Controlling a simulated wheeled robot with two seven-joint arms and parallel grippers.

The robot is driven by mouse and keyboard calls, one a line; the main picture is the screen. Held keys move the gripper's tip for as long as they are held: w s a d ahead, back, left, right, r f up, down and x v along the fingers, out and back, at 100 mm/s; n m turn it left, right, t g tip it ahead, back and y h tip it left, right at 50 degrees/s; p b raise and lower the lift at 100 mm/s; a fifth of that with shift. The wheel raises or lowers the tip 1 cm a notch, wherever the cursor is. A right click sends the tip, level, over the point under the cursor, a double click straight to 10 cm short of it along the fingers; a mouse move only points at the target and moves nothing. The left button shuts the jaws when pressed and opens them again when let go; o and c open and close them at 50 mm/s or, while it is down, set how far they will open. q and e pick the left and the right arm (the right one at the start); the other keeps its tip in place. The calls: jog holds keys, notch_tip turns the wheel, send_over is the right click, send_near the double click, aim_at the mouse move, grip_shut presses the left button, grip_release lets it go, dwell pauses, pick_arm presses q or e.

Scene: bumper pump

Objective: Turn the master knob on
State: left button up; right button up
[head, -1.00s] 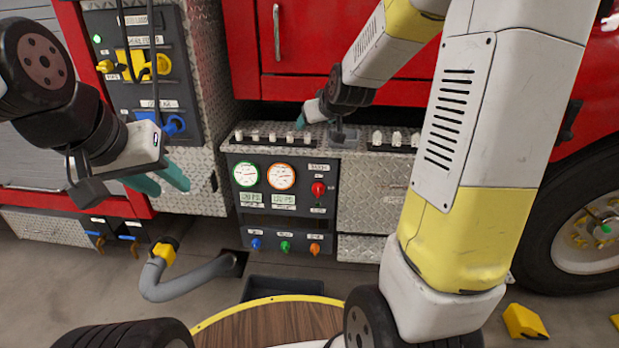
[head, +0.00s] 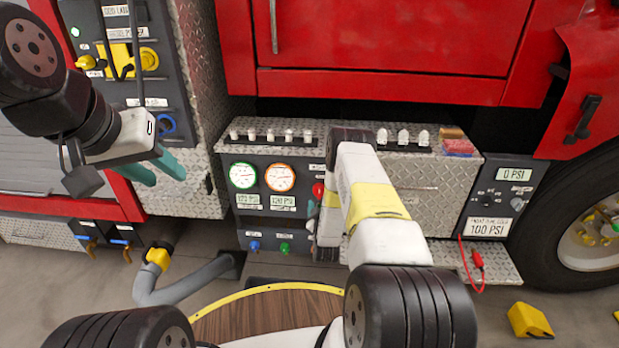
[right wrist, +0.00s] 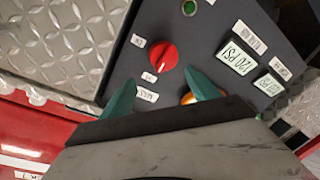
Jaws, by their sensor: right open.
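The red master knob (head: 318,190) is on the dark pump panel, partly hidden by my right arm in the head view. In the right wrist view the round red knob (right wrist: 163,54) has a white pointer mark and small labels around it. My right gripper (right wrist: 163,86) is open, with its teal fingertips either side of the knob's near edge. I cannot tell whether they touch it. In the head view my right gripper (head: 313,218) is mostly hidden behind its own arm. My left gripper (head: 169,180) hangs at the left, its teal fingers apart and empty.
Two round gauges (head: 261,177) and lit displays sit left of the knob. A green light (right wrist: 189,8) is near it. White levers (head: 271,136) line the ledge above. A grey hose (head: 190,282) and yellow chock (head: 529,320) are on the floor.

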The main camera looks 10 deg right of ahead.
aim_at(320, 194)
jog(key=w, duration=0.2)
jog(key=w+d+f, duration=0.1)
jog(key=w, duration=0.1)
jog(key=w+f, duration=0.1)
jog(key=w, duration=0.1)
jog(key=shift+w+d+f, duration=0.1)
jog(key=shift+d+f, duration=0.05)
jog(key=shift+c, duration=0.2)
jog(key=c, duration=1.3)
